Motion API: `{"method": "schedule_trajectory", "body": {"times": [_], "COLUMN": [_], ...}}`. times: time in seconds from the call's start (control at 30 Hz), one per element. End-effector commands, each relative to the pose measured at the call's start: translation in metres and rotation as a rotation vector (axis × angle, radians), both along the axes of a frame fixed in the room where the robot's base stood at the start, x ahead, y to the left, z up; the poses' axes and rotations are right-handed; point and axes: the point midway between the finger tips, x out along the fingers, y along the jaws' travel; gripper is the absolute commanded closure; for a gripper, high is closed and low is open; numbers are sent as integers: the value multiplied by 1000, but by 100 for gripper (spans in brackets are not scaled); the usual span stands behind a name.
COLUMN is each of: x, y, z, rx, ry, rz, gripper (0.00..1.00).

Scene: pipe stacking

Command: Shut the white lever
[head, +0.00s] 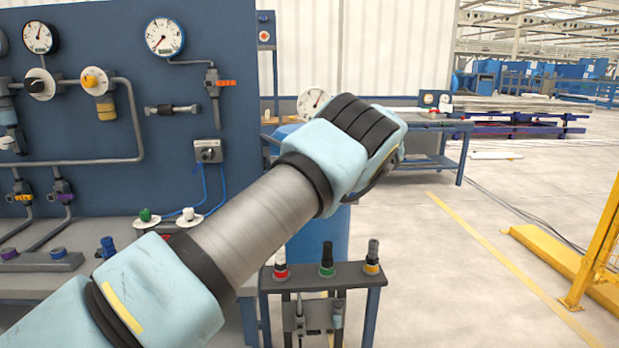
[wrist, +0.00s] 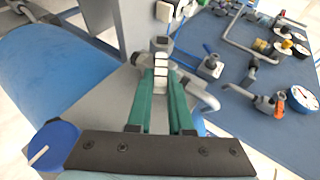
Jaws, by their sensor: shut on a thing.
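In the wrist view, my gripper (wrist: 161,76) has its two green fingers close on either side of a white lever (wrist: 160,62). The fingers are shut on it, and they hide much of its sides. The lever is by a grey pipe fitting (wrist: 203,95), between the blue tank and the blue panel. In the head view my arm reaches from the lower left to the middle and hides both the gripper and the lever.
A blue tank (wrist: 60,75) lies close on the left in the wrist view. The blue panel (head: 100,110) carries gauges, pipes and valves. A small rack (head: 345,273) of coloured-collar tools stands below my arm. A yellow rail (head: 597,255) is at the right, with open floor between.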

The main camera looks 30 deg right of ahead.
Motion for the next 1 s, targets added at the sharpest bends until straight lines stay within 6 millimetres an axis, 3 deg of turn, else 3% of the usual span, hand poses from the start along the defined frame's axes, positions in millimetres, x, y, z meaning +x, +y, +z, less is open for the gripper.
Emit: {"method": "schedule_trajectory", "body": {"times": [0.43, 1.0], "x": [0, 1], "y": [-1, 0], "z": [-19, -20], "rx": [234, 280], "ry": [-111, -131], "rz": [-1, -2], "gripper": [100, 100]}}
